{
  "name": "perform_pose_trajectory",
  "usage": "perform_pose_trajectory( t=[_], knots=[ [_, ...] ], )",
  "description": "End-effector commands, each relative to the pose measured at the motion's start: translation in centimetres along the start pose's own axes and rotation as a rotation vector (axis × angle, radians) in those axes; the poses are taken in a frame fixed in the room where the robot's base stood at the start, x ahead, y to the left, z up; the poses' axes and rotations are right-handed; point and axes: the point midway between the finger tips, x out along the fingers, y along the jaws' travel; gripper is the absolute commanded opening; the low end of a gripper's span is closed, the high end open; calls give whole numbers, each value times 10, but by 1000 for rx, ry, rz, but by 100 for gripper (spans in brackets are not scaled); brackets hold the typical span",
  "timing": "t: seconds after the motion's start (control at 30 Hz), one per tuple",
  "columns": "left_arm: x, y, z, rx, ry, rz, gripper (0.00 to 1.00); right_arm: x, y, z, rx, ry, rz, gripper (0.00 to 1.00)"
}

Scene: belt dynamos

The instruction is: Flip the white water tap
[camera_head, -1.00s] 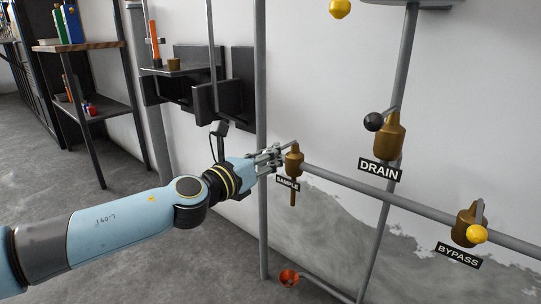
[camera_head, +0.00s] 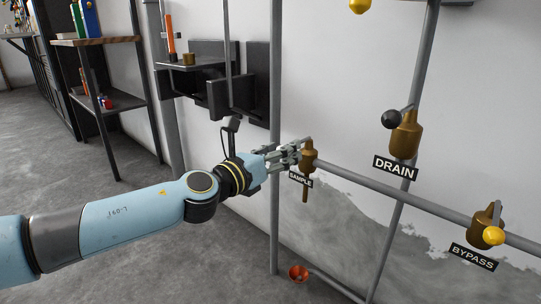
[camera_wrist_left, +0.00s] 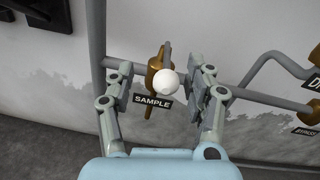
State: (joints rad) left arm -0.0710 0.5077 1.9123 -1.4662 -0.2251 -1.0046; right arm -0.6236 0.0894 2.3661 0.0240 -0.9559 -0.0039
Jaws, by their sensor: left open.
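The white water tap is a brass valve body (camera_head: 308,156) on a pipe, with a black "SAMPLE" label (camera_head: 301,179) below it. In the left wrist view its white ball knob (camera_wrist_left: 166,82) shows in front of the brass body, on a grey lever. My left gripper (camera_head: 290,153) is open beside the tap. In the left wrist view, its two fingers (camera_wrist_left: 160,90) stand either side of the white knob, with gaps showing. In the head view the fingers hide the knob. My right gripper is not in view.
The black-knobbed DRAIN tap (camera_head: 404,135) and yellow-knobbed BYPASS tap (camera_head: 487,229) are to the right. A vertical pipe (camera_head: 275,80) runs just left of the tap. Black wall panels (camera_head: 230,90) and a shelf (camera_head: 108,102) are further left. A red valve (camera_head: 298,272) sits low.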

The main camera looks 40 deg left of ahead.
Motion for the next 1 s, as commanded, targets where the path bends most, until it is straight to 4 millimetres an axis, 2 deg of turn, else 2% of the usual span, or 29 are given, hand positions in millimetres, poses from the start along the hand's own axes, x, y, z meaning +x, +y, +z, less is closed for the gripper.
perform_pose_trajectory(
  t=[0.17,0.4,0.53,0.7,1.0],
  knots=[
    [-26,0,-2,3,6,-2,54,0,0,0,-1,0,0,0],
    [-81,1,-2,3,7,1,54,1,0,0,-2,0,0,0],
    [-103,2,-1,1,5,2,54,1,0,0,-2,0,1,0],
    [-118,2,0,0,2,2,54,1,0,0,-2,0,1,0],
    [-120,2,0,0,0,3,54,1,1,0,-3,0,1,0]
  ],
)
